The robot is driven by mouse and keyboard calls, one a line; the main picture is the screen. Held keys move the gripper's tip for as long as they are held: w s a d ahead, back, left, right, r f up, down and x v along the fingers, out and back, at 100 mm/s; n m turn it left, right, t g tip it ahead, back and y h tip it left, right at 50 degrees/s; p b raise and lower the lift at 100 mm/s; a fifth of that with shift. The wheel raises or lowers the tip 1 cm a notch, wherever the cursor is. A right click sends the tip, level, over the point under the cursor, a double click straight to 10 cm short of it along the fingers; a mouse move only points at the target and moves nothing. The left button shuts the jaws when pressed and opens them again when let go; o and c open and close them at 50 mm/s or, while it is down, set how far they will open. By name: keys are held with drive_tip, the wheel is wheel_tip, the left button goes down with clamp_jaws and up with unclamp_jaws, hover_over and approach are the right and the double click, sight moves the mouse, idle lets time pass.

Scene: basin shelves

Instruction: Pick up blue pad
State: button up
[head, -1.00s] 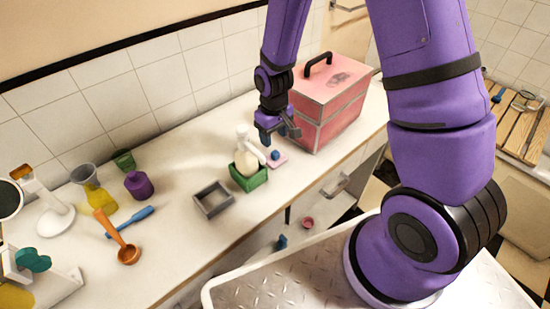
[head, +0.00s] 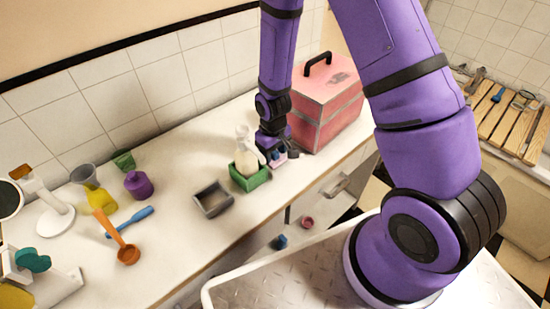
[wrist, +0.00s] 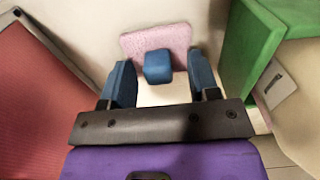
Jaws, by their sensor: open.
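The blue pad (wrist: 157,67) is a small blue block in the wrist view, resting against a pink speckled slab (wrist: 130,44) on the counter. My gripper (wrist: 161,80) is open, with one blue finger on each side of the blue pad and a gap showing at both sides. In the head view my gripper (head: 278,157) is low at the counter between the green tray and the pink box. There it largely hides the pad.
The pink box (head: 325,108) stands close on one side and the green tray (head: 262,181) with a white bottle (head: 244,146) on the other. A grey tray (head: 212,199) sits nearby. An orange ladle (head: 126,252) and other items lie farther left.

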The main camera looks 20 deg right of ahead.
drive_tip(key=c, duration=1)
drive_tip(key=shift+r, duration=5)
drive_tip(key=o, duration=0.3)
drive_tip(key=shift+c, duration=1.1)
